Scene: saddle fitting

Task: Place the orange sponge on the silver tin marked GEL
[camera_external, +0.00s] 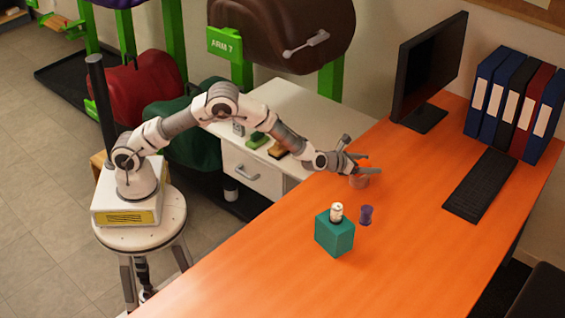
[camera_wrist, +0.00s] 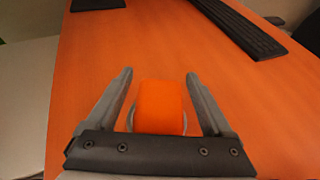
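The orange sponge (camera_wrist: 160,107) lies between the two fingers of my gripper (camera_wrist: 159,73) in the wrist view, with a gap on each side. A thin pale round rim (camera_wrist: 131,118) shows at both sides of the sponge, beneath it. It seems to belong to the small round tin (camera_external: 359,181) near the desk's back left edge in the external view. No GEL marking is legible. My gripper (camera_external: 368,164) is open, low over that tin. The sponge cannot be made out in the external view, and its contact with the tin is hidden.
A teal block (camera_external: 334,236) with a small white jar (camera_external: 337,212) on it stands nearer the front, beside a purple cup (camera_external: 366,215). A keyboard (camera_external: 480,186), monitor (camera_external: 428,70) and binders (camera_external: 515,100) are to the right. The desk's front (camera_external: 260,280) is clear.

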